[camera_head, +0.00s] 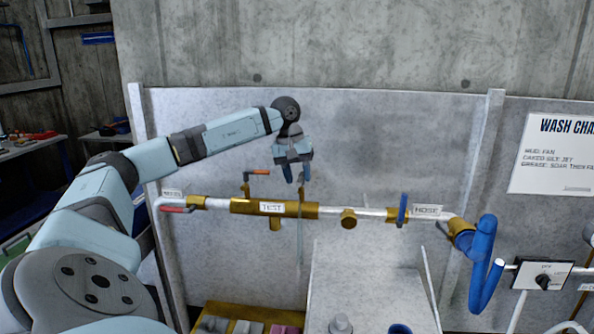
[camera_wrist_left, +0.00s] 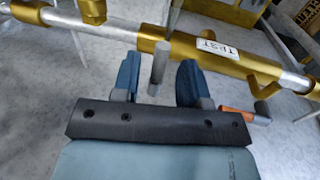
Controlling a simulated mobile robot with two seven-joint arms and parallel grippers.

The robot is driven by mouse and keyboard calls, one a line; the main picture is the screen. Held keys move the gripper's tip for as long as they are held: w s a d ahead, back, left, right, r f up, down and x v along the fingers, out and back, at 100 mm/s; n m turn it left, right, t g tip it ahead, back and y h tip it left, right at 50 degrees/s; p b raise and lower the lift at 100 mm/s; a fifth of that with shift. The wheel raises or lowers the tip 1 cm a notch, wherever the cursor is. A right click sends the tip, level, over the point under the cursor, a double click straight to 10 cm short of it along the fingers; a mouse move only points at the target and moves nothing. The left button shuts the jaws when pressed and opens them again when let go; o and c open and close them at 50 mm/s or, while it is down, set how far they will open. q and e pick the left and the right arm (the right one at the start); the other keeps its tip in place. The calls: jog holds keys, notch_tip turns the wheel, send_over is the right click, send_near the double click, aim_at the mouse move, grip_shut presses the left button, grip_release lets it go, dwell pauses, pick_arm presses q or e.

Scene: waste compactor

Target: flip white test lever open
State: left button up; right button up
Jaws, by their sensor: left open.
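The white test lever (camera_wrist_left: 160,66) shows in the left wrist view as a pale grey-white cylinder standing near the brass TEST pipe (camera_wrist_left: 183,48). In the head view the brass TEST pipe (camera_head: 245,207) runs level across the panel, and the lever is mostly hidden by my gripper. My left gripper (camera_head: 296,178) hangs just above the pipe with its fingers pointing down. In the left wrist view my left gripper (camera_wrist_left: 159,68) is open, one finger on each side of the lever, with gaps showing. My right gripper is in neither view.
An orange-handled lever (camera_head: 258,172) stands close left of my gripper. A red handle (camera_head: 173,209) is at the pipe's left end. The grey panel (camera_head: 400,140) stands close behind.

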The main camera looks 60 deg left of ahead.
pick_arm(q)
notch_tip(320, 180, up, 14)
jog(key=s+a, duration=0.1)
jog(key=s, duration=0.1)
jog(key=shift+a+f, duration=0.25)
jog(key=shift+a, duration=0.15)
